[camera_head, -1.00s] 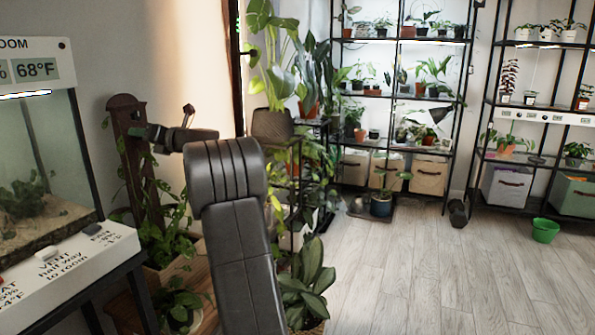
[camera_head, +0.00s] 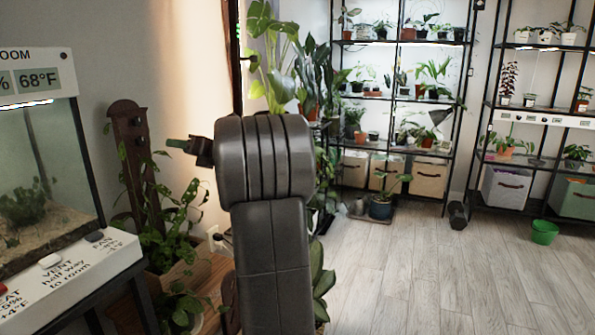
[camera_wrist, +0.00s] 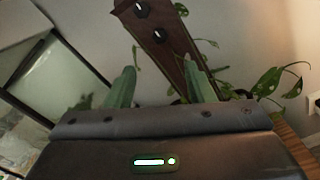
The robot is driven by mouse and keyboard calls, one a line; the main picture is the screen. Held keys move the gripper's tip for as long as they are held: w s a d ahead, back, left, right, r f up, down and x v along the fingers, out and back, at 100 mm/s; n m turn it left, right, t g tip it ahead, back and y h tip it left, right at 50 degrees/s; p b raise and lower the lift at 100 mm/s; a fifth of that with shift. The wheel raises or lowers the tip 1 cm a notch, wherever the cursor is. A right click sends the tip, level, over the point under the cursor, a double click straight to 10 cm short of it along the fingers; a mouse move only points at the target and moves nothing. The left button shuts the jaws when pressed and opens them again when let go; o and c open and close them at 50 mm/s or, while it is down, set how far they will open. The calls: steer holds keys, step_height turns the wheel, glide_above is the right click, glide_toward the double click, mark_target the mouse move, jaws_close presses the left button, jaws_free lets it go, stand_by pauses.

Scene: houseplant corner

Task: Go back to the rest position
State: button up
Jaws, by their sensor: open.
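My gripper (camera_head: 188,147) shows in the head view just left of my dark arm, with a green fingertip pointing left toward the brown wooden post. In the wrist view my gripper (camera_wrist: 160,88) has its two green fingers wide apart with nothing between them. The wooden post (camera_wrist: 165,45) with dark knobs lies beyond the fingers there. In the head view the post (camera_head: 131,150) stands left of the gripper, apart from it. Part of the gripper is hidden behind my arm.
A glass terrarium (camera_head: 45,165) on a white labelled control panel (camera_head: 75,270) stands at the left. Leafy plants (camera_head: 175,225) surround the post's foot. Shelves of potted plants (camera_head: 400,100) line the back wall.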

mark_target(144, 142)
steer(key=b+x, duration=0.1)
steer(key=x, duration=1.3)
steer(key=shift+b, duration=0.35)
steer(key=shift+w+r+m+p, duration=0.1)
steer(key=shift+r+m+p, duration=0.15)
steer(key=shift+m+p, duration=1.3)
steer(key=shift+m, duration=0.05)
steer(key=m+p, duration=0.2)
steer(key=m, duration=0.1)
steer(key=m+p, duration=0.3)
steer(key=m, duration=0.1)
steer(key=shift+m+p, duration=0.4)
steer(key=m+p, duration=0.5)
steer(key=m, duration=0.1)
steer(key=shift+f+m+p, duration=0.15)
steer(key=shift+m+p, duration=0.6)
steer(key=shift+m, duration=0.35)
steer(key=shift+f+m+p, duration=0.15)
steer(key=shift+m+p, duration=0.55)
steer(key=shift+m, duration=0.4)
steer(key=shift+d, duration=0.1)
